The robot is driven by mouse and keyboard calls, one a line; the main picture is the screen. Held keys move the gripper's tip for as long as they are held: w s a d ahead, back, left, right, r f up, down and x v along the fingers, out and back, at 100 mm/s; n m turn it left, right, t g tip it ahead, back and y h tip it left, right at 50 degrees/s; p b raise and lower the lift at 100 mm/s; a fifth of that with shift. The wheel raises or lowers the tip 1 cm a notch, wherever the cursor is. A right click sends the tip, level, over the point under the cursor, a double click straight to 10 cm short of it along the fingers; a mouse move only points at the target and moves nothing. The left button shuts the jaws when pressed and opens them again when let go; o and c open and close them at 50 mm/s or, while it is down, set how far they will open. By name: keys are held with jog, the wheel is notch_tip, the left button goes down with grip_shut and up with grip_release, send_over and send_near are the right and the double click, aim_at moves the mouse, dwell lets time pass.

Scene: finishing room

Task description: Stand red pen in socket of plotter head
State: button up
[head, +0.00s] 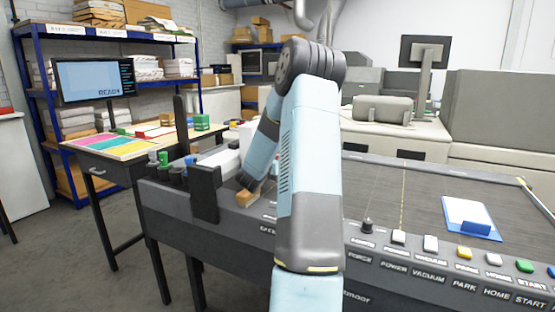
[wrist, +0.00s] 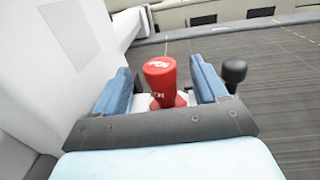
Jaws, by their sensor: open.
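In the wrist view a red pen (wrist: 159,78) with white lettering stands upright, its red body widening lower down. My gripper (wrist: 162,92) is open, with one blue finger on each side of the pen. Gaps show between the pen and both fingers. The pen's foot is hidden behind my gripper's dark front edge, so I cannot tell what it stands in. A large white housing (wrist: 72,62), perhaps the plotter head, is close on the left. I cannot make out its socket. In the head view my own arm hides the fingers and the pen.
A black knob (wrist: 234,72) stands right beside my right finger. In the head view, green- and black-topped items (head: 164,158) stand at the plotter's left end, near a dark upright post (head: 205,193).

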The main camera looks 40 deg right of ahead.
jog(key=v, duration=1.1)
jog(key=shift+s+a, duration=0.2)
jog(key=shift+a, duration=0.1)
